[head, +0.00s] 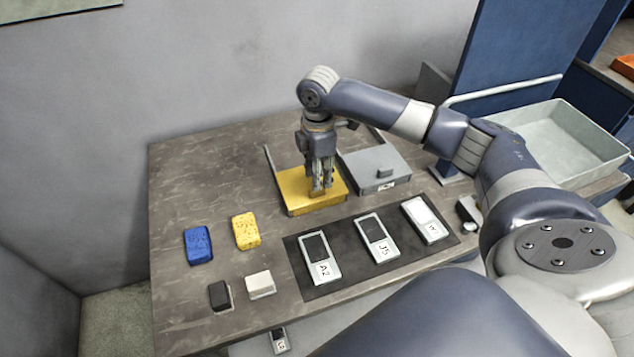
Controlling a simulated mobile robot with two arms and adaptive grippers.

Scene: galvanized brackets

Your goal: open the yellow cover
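The yellow cover (297,200) lies flat and closed on the table, left of a similar grey cover (366,162). My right gripper (321,190) points straight down over the right front part of the yellow cover. Its fingertips are close together, at or just above the cover's surface. Any knob on the yellow cover is hidden by the fingers, and I cannot tell whether they hold one. My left gripper is not in view.
The grey cover has a small dark knob (384,173). A black mat (346,265) with several labelled devices lies in front. A blue sponge (198,245), a yellow sponge (245,231) and two small blocks are at the left. A pale bin (560,143) stands at right.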

